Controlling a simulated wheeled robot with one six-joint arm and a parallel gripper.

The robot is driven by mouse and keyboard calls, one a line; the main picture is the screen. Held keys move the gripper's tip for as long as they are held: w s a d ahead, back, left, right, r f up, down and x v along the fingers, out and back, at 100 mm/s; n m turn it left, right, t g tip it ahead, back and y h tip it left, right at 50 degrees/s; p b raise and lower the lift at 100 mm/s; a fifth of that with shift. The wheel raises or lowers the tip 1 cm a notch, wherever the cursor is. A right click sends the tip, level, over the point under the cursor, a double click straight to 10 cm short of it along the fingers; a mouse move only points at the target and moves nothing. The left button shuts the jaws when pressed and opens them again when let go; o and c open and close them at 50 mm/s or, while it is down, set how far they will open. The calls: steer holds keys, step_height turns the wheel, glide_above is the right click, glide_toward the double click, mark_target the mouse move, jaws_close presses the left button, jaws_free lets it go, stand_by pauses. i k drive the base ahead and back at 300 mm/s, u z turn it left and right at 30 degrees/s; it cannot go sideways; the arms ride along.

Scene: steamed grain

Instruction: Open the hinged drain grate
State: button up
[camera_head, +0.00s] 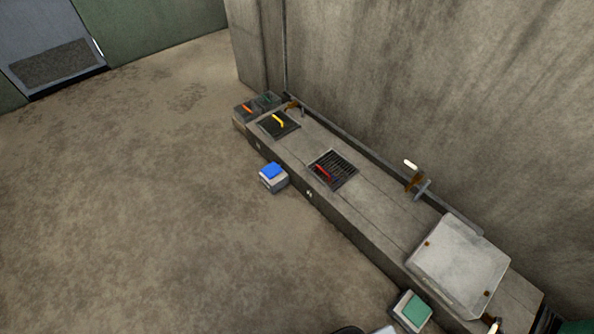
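A dark slatted grate (340,164) is set in the top of the long grey counter (372,206), near its middle. A red handle (323,173) lies across the grate's left part. The grate looks flat and level with the counter, so it appears closed. Its hinge is too small to make out. My gripper is not in view; only a small dark and pale shape, perhaps part of my own body, shows at the bottom edge.
A dark panel with a yellow handle (278,121) lies further along the counter. A pale square plate (459,262) covers its near end. A blue-topped box (273,176) and green-topped box (412,309) stand along its front. Open floor lies left; a wall stands behind.

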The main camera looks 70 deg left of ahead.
mark_target(347, 161)
steer(key=u, duration=1.85)
steer(key=i, duration=0.55)
steer(key=u, duration=1.6)
steer(key=i, duration=1.6)
steer(key=z, duration=1.7)
steer(key=i, duration=0.45)
steer(key=z, duration=0.15)
